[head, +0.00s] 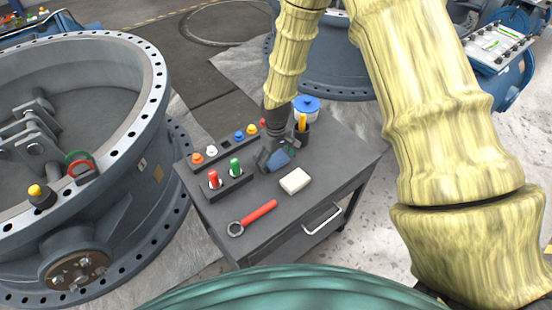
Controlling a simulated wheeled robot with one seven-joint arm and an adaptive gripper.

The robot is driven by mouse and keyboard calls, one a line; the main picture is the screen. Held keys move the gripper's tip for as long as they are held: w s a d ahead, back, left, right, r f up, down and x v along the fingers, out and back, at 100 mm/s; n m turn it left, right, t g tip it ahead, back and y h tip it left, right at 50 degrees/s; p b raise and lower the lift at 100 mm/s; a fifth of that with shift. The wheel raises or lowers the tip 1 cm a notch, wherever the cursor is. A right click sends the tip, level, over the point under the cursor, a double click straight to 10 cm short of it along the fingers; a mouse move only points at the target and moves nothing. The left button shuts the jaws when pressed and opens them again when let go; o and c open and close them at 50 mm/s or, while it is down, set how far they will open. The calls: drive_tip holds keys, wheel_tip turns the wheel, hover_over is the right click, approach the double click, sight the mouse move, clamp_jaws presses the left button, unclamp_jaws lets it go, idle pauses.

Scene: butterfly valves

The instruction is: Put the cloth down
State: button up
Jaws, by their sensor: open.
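A blue piece of cloth (279,159) shows on the grey cart top (340,160), just below my gripper (274,154). My gripper points down over the cart with its jaws open around or right above the cloth. Whether a finger still touches the cloth cannot be told, as the fingers partly hide it. A small white block (295,181) lies in front of the cloth, apart from it; it may be a sponge or a folded rag.
On the cart stand a rack of coloured knobs (225,143), a holder with red and green bottles (235,168), a blue-lidded jar (307,105) and a dark cup (301,132). A red-handled wrench (259,213) lies at the front. A large valve (150,160) stands close left.

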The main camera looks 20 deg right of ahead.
sight(276, 159)
wheel_tip(276, 159, up, 12)
drive_tip(key=shift+r+b, duration=0.15)
drive_tip(key=shift+b, duration=0.25)
idle(0.5)
idle(0.4)
